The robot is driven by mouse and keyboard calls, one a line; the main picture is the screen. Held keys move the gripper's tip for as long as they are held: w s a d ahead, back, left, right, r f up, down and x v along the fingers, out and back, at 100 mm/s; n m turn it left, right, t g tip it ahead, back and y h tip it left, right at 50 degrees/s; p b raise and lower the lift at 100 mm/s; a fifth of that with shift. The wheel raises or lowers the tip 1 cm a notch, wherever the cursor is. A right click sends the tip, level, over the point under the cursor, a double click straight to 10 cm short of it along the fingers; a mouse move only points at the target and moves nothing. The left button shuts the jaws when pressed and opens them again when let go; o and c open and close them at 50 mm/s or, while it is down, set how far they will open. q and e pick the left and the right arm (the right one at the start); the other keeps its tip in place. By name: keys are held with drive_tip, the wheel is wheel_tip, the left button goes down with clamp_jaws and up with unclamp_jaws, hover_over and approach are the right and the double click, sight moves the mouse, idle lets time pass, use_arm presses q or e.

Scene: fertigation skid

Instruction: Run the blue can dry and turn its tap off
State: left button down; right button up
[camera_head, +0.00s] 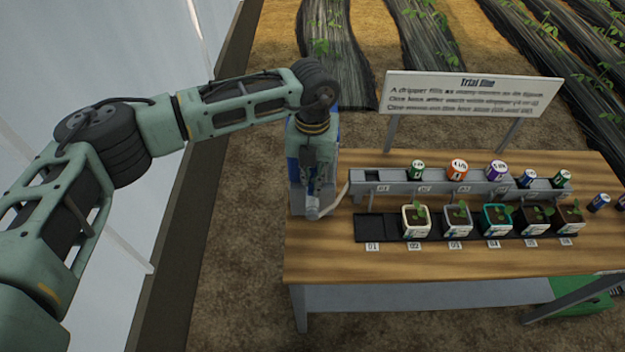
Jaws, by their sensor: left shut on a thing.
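The blue can (292,142) stands at the left end of the wooden table, mostly hidden behind my left arm and gripper. My left gripper (312,205) points down in front of it and is shut low at the can's front, where the tap is. The tap itself is mostly covered by the fingers, so its handle position cannot be told. A pale thin tube or spout (341,194) runs from beside the fingers up toward the grey rail. The can's water level and any flow do not show. My right gripper is out of view.
The grey rail (400,187) holds several coloured cups or cans; its left slot is empty. Below, potted seedlings stand in a black tray (392,228) with its left place empty. A sign (470,100) stands behind. Loose cans (599,202) lie at the right. The table front (420,264) is clear.

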sight(312, 181)
use_arm(q)
drive_tip(key=m+b, duration=0.9)
drive_tip(key=b, duration=0.2)
drive_tip(key=shift+f, duration=0.2)
drive_tip(key=m+b, duration=0.3)
drive_tip(key=shift+r+m, duration=0.1)
drive_tip(key=shift+m, duration=0.2)
drive_tip(key=shift+r+m+b, duration=0.15)
drive_tip(key=shift+m+b, duration=0.55)
drive_tip(key=shift+m, duration=0.8)
drive_tip(key=c, duration=1.8)
unclamp_jaws()
wheel_tip(312, 181, up, 12)
